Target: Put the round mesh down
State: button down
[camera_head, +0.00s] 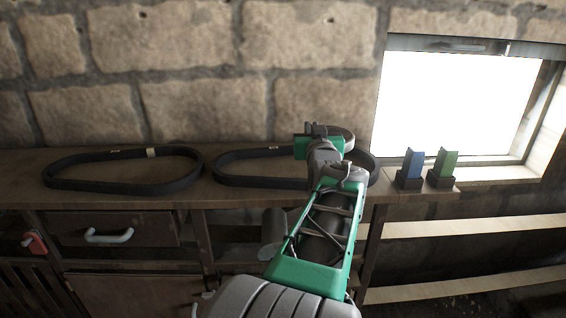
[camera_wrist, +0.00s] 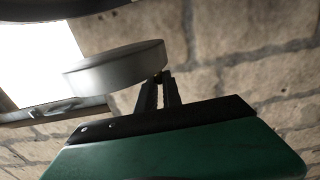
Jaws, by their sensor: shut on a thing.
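The round mesh (camera_wrist: 115,69) is a flat grey disc with a smooth rim. In the wrist view it sits at the fingertips of my gripper (camera_wrist: 162,76), which is shut on its edge. In the head view the mesh (camera_head: 343,133) shows partly behind my gripper (camera_head: 322,130), above the wooden bench (camera_head: 218,193). It looks held off the bench top, though the gap beneath it is hidden by my arm.
Two black belts lie on the bench, one at the left (camera_head: 122,187) and one (camera_head: 240,181) behind my arm. A blue block (camera_head: 413,163) and a green block (camera_head: 446,162) stand in dark holders at the right. A stone wall (camera_head: 200,100) and bright window (camera_head: 450,100) are behind.

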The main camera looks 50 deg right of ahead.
jog(key=w+a+f, duration=0.1)
jog(key=w+f, duration=0.1)
jog(key=w, duration=0.1)
jog(key=w+f+p, duration=0.1)
jog(key=w+f, duration=0.2)
jog(key=w+a+f, duration=0.1)
jog(key=w+f, duration=0.1)
jog(key=w, duration=0.1)
jog(key=shift+a+f+p, duration=0.35)
jog(key=shift+p, duration=0.05)
notch_tip(320, 180, down, 3)
jog(key=shift+r, duration=0.1)
jog(key=shift+f, duration=0.3)
jog(key=c, duration=2)
grip_release()
jog(key=shift+f, duration=0.1)
jog(key=o, duration=0.5)
